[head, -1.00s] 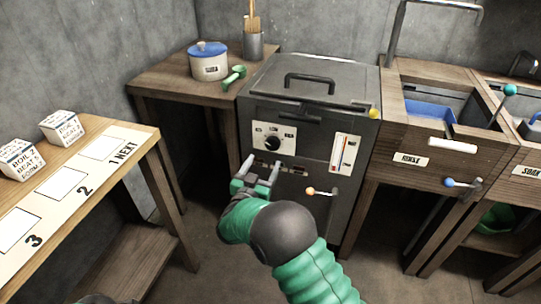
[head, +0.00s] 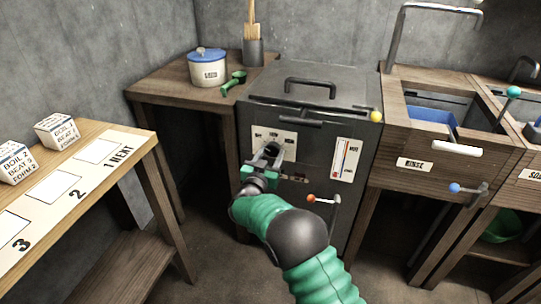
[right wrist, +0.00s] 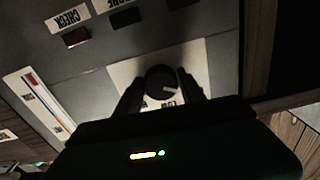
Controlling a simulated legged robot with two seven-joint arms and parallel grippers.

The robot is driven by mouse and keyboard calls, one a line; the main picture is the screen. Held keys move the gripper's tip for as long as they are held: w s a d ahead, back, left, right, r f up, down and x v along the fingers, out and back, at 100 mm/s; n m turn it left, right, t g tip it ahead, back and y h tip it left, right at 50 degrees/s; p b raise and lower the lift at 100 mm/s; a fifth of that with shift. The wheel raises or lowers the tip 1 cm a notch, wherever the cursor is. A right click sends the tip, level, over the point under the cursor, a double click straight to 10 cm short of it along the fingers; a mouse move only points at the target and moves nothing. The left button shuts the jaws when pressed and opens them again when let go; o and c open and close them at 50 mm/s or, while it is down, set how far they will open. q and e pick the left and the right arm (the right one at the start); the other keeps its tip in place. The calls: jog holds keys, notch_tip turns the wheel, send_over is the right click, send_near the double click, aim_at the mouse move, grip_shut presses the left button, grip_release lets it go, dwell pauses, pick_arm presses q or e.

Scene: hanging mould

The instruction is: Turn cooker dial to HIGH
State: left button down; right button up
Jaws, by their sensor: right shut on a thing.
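The cooker (head: 318,90) is a dark metal box with a black dial (right wrist: 160,80) on a pale plate (head: 288,138) on its front. My right gripper (head: 268,158) is at the dial, which it largely hides in the head view. In the right wrist view its two dark fingers (right wrist: 162,92) close on opposite sides of the dial. A short white mark on the dial points toward lower right there, beside the upside-down LOW label (right wrist: 168,104). The plate's other labels are too small or covered to read surely. My left gripper is out of view.
An orange-knobbed lever (head: 312,198) and a gauge (head: 345,160) are right of the dial. A pot (head: 208,70) and green scoop (head: 234,82) stand on the left table. The RINSE basin (head: 430,150) is at right, and a numbered bench (head: 120,150) at left.

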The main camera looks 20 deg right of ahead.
jog(key=c, duration=0.5)
